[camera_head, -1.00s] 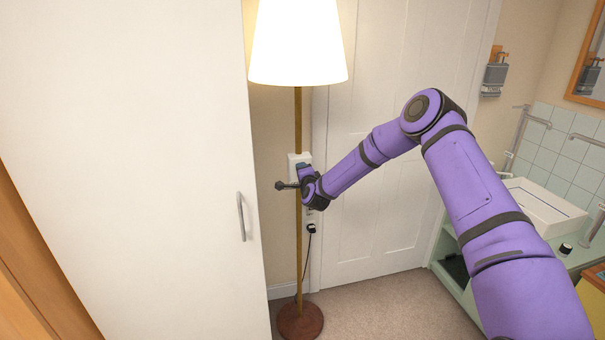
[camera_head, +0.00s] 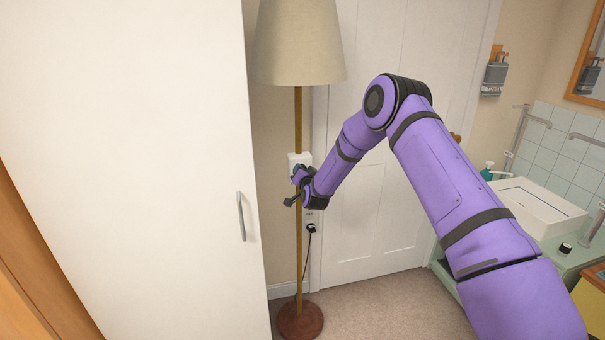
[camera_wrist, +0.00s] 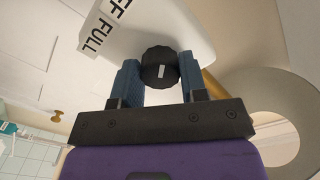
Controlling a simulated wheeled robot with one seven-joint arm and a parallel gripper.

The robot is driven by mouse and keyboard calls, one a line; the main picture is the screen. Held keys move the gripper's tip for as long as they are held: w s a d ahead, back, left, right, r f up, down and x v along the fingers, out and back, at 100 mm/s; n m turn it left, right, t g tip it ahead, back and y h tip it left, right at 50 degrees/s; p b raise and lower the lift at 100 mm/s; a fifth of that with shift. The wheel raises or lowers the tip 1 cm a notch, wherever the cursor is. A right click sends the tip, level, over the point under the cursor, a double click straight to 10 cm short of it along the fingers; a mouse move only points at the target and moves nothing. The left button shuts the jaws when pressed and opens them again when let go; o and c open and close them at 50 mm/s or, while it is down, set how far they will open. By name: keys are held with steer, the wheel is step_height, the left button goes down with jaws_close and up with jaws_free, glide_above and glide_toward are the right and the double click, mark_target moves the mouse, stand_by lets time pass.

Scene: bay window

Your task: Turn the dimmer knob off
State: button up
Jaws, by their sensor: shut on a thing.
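The dimmer knob (camera_wrist: 160,62) is a black, ridged round knob with a short white mark, seen in the wrist view on a white wall plate (camera_wrist: 125,38). Lettering reading "FF" and "FULL" shows on the plate to the knob's upper left. My gripper (camera_wrist: 159,70) has its two blue fingers closed on either side of the knob. In the head view the white plate (camera_head: 299,158) is on the wall behind the lamp pole, and my gripper (camera_head: 300,176) is at its lower edge, hiding the knob. The floor lamp's shade (camera_head: 298,42) is unlit.
The lamp pole (camera_head: 298,248) stands close by my gripper on a round base (camera_head: 300,321). A tall white cabinet (camera_head: 130,170) is close on the left. A white door (camera_head: 385,200) is behind my arm, and a washbasin (camera_head: 535,207) is at the right.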

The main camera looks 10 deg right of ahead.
steer(key=shift+f+n, duration=0.1)
steer(key=shift+n, duration=0.3)
steer(key=o, duration=0.9)
steer(key=s, duration=1.1)
steer(key=shift+a, duration=0.1)
